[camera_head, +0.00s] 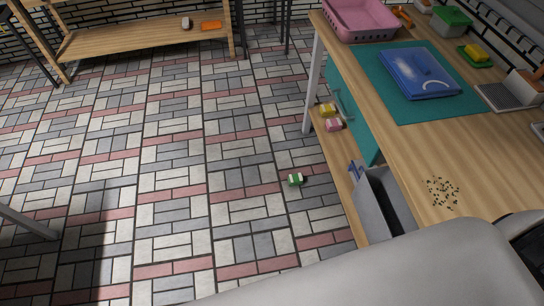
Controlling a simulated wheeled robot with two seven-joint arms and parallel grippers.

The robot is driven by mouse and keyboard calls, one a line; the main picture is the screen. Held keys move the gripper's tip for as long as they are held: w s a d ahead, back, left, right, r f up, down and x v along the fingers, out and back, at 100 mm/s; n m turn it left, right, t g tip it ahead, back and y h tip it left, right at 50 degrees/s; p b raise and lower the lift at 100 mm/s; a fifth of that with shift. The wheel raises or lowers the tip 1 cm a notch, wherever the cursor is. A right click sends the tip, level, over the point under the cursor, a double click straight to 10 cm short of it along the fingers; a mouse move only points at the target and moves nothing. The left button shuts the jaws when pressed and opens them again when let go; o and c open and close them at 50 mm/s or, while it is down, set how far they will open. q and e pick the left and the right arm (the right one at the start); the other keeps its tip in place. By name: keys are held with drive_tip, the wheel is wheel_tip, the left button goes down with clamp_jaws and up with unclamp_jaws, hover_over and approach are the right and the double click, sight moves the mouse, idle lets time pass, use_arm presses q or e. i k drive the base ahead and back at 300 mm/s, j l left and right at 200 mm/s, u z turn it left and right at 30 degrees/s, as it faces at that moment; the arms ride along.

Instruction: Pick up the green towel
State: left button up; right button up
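A small green rolled bundle with a pale part, which looks like the green towel (295,180), lies on the tiled floor near the middle of the view, left of the wooden table. Nothing touches it or covers it. Neither of my grippers shows in the head view.
The wooden table (440,150) fills the right, with a teal mat, blue tray (418,72) and pink basin (360,18). Yellow (327,110) and pink (333,125) bundles sit on its lower shelf, near a grey bin (385,205). The floor around the green bundle is open leftward.

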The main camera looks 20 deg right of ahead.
sight(297, 179)
drive_tip(key=i+z, duration=0.1)
drive_tip(key=i, duration=0.35)
drive_tip(key=i+j+z, duration=0.15)
drive_tip(key=i, duration=0.3)
drive_tip(key=i+j+z, duration=0.1)
drive_tip(key=i, duration=0.4)
